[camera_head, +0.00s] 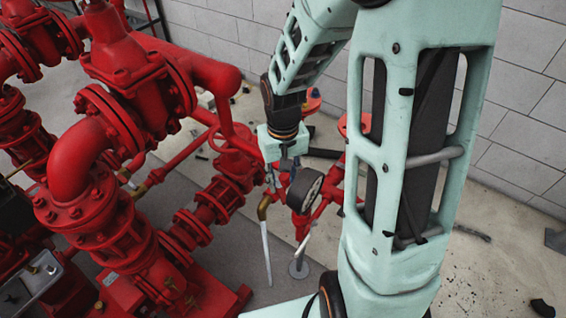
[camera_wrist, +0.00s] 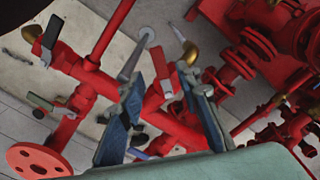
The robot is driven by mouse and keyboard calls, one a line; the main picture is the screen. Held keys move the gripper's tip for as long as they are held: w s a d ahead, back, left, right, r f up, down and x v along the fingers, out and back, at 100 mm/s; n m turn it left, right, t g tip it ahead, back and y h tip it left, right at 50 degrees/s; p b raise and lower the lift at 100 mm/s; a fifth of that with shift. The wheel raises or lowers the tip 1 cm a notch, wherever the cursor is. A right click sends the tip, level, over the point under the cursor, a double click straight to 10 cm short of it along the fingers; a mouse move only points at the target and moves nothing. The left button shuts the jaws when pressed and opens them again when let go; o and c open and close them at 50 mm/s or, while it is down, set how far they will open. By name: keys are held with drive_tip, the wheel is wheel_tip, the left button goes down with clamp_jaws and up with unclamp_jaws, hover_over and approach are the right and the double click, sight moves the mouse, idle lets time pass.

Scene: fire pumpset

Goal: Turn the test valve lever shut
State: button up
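My gripper (camera_head: 280,178) hangs over the red small-bore pipework beside a round pressure gauge (camera_head: 304,190). In the wrist view its two blue-grey fingers (camera_wrist: 160,80) are spread apart, with nothing seen clamped between them. No label shows which is the test valve. In the head view my gripper hides most of the valve.
A brass elbow (camera_head: 263,208) with a pale pipe (camera_head: 267,252) stands close to my gripper. Large red pump piping (camera_head: 95,200) fills the left. A red round flange (camera_wrist: 38,160) is at the wrist view's lower left. A block wall (camera_head: 520,130) stands behind; the right floor is mostly clear.

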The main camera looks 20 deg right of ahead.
sight(280, 196)
wheel_tip(280, 196, up, 8)
drive_tip(key=shift+f, duration=0.1)
drive_tip(key=shift+c, duration=0.4)
drive_tip(key=shift+c, duration=1.3)
drive_tip(key=shift+a+f+n, duration=0.2)
drive_tip(key=shift+a+n, duration=0.15)
drive_tip(key=shift+n, duration=0.15)
drive_tip(key=shift+c, duration=1.4)
drive_tip(key=a+n+b, duration=0.1)
drive_tip(key=a+n, duration=0.1)
drive_tip(key=n, duration=0.2)
drive_tip(key=a+f+n+h, duration=0.1)
drive_tip(key=a+n, duration=0.1)
drive_tip(key=n, duration=0.2)
drive_tip(key=a+f+n+h+b, duration=0.1)
drive_tip(key=a+n, duration=0.2)
drive_tip(key=n, duration=0.2)
drive_tip(key=shift+s+f+b, duration=0.1)
drive_tip(key=shift+s+b, duration=0.15)
drive_tip(key=shift+b, duration=0.05)
clamp_jaws()
drive_tip(key=d+f+n, duration=0.4)
drive_tip(key=f, duration=0.6)
drive_tip(key=shift+w+d+h+b, duration=0.15)
drive_tip(key=shift+d+h+b, duration=0.2)
drive_tip(key=shift+h+b, duration=0.05)
